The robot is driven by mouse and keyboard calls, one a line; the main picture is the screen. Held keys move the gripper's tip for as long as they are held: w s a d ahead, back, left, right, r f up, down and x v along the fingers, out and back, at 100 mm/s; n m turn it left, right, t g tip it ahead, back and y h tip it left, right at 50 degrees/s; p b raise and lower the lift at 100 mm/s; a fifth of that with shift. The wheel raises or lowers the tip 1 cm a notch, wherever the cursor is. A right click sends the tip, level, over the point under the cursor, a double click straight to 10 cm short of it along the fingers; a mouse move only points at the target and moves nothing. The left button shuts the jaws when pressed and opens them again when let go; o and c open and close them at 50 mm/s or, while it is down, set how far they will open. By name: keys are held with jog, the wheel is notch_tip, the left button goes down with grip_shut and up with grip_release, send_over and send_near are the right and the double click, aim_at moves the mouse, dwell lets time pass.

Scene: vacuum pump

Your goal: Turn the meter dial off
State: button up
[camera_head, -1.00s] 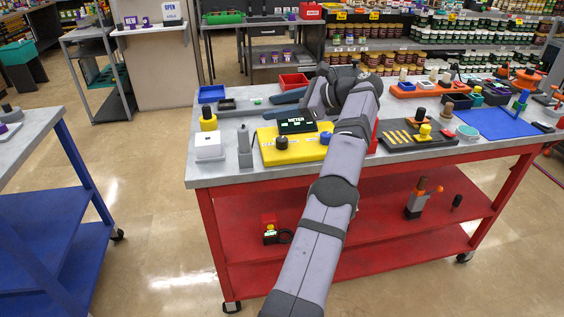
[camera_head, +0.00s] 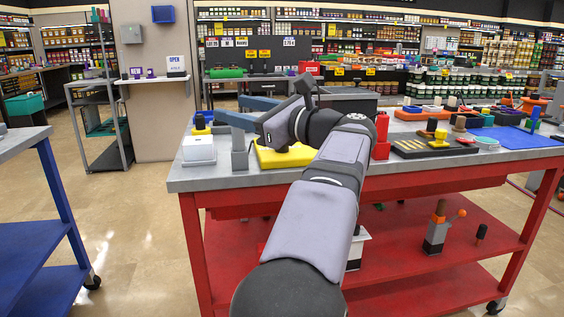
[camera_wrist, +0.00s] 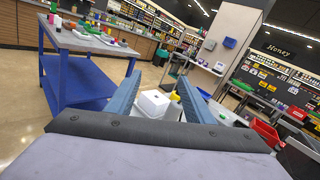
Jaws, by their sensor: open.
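The yellow meter base (camera_head: 285,159) sits on the grey tabletop in the head view, mostly behind my arm. Its METER display and black dial are hidden there by my gripper and wrist. My gripper (camera_head: 230,107) is over the left part of the table, its blue fingers apart, empty and pointing left and away. The fingers also show in the wrist view (camera_wrist: 158,78), spread on either side of a white box. The meter cannot be made out in the wrist view.
The white box (camera_head: 199,150) and a grey upright post (camera_head: 240,150) stand left of the base. A red bottle-like object (camera_head: 381,137) and a dark tray (camera_head: 436,147) are to the right. A blue table (camera_head: 45,215) stands apart at left.

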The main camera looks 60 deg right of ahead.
jog(key=s+d+f+m+g+h, duration=0.1)
jog(key=d+f+m+h, duration=0.2)
jog(key=d+f, duration=0.1)
jog(key=s+d+f+m+g+h, duration=0.1)
jog(key=s+d+f+m+h, duration=0.1)
jog(key=d+f+m+h, duration=0.1)
jog(key=s+d+f+m+g+h, duration=0.2)
jog(key=d+f+m+h, duration=0.1)
jog(key=d+f+h, duration=0.1)
jog(key=shift+s+d+f+m, duration=0.15)
jog(key=shift+d+f+m, duration=0.15)
jog(key=shift+d+f, duration=0.55)
jog(key=shift+a, duration=0.15)
jog(key=shift+x, duration=3.7)
jog(key=c, duration=1.1)
jog(key=shift+o, duration=0.2)
jog(key=shift+r+p, duration=0.1)
jog(key=shift+p, duration=0.45)
